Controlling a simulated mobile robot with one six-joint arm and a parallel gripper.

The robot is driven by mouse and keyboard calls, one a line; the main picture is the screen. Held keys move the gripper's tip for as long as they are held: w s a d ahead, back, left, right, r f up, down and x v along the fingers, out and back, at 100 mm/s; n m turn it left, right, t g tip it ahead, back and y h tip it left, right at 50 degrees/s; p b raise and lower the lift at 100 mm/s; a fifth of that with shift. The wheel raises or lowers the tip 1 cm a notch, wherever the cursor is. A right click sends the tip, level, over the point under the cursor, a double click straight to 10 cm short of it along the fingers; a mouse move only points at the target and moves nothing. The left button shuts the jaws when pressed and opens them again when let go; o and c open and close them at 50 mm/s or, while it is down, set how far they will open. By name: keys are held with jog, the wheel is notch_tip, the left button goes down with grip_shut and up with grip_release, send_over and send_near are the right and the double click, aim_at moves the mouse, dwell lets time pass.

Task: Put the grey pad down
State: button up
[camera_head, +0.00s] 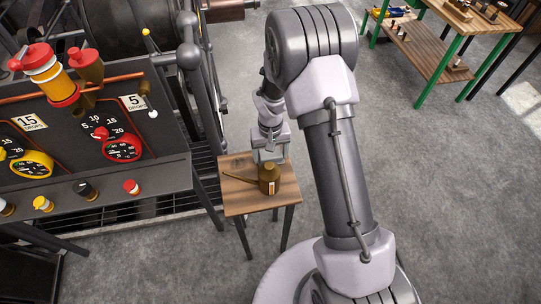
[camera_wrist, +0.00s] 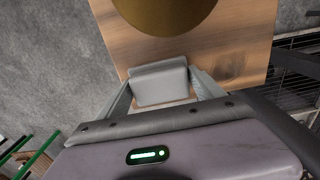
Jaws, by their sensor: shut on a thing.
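The grey pad (camera_wrist: 158,88) is between the two fingers of my gripper (camera_wrist: 160,76) in the wrist view. The fingers are shut on its sides. Wooden table top shows around and beyond the pad; whether the pad touches the wood I cannot tell. In the head view my gripper (camera_head: 270,153) is over the back part of the small wooden table (camera_head: 235,203), just behind a brass oil can (camera_head: 269,180). The pad is hard to make out there.
The oil can, with a long spout to the left, stands on the small table; its round body (camera_wrist: 165,12) is close ahead of the pad in the wrist view. A control panel (camera_head: 90,130) with dials and oilers stands at left. A green-legged bench (camera_head: 435,50) is at back right.

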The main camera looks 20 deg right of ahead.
jog(key=shift+f, duration=0.2)
jog(key=o, duration=1.3)
jog(key=shift+r, duration=0.15)
